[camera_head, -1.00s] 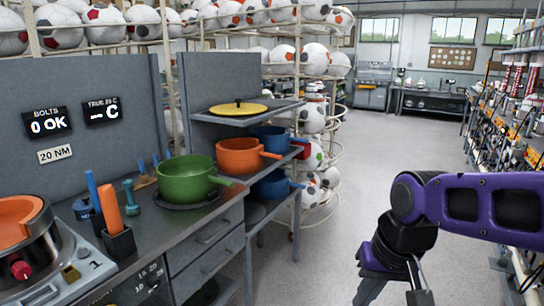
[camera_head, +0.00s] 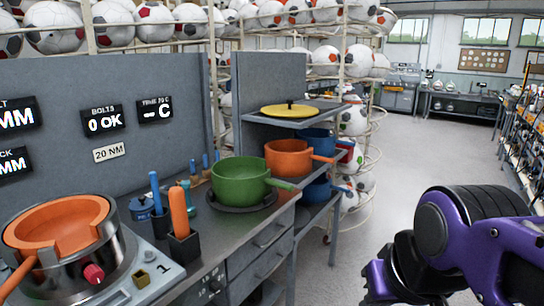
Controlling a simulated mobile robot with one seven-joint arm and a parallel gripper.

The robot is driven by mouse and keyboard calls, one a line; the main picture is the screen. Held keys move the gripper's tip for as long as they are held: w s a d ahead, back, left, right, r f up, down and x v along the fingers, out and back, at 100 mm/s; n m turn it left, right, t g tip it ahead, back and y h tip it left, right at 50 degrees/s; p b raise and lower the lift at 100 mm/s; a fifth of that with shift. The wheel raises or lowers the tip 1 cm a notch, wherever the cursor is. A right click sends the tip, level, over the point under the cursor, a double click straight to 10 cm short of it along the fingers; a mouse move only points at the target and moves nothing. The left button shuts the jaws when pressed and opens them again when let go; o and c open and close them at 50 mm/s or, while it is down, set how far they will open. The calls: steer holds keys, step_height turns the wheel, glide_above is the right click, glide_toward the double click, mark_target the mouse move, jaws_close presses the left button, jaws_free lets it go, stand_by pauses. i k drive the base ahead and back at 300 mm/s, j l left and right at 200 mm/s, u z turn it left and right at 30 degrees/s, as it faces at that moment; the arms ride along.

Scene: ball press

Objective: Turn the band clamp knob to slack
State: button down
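A round metal press unit (camera_head: 75,268) with a steel band stands at the lower left of the bench. An orange ring-shaped piece (camera_head: 58,231) with a gap at its front sits inside the band. A red knob (camera_head: 93,273) sticks out from the band's front right side; I take it for the band clamp knob. How far it is turned cannot be told. My gripper (camera_head: 385,288) is at the bottom right, dark and partly cut off by the frame's edge, well to the right of the knob and apart from the bench. Its fingers do not show clearly.
A base plate marked 1 carries a small brass fitting (camera_head: 141,279). Tools with blue and orange handles (camera_head: 179,209) stand in dark holders behind it. A green pot (camera_head: 240,181) and an orange pot (camera_head: 288,158) are farther right. Open floor (camera_head: 375,225) lies right of the bench.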

mark_target(93, 273)
steer(key=j+u, duration=0.3)
steer(key=u, duration=0.15)
steer(key=k+j+u, duration=0.1)
steer(key=j+u, duration=0.55)
steer(key=u, duration=0.25)
steer(key=l+u, duration=0.15)
steer(key=k+l, duration=0.05)
steer(key=l, duration=0.05)
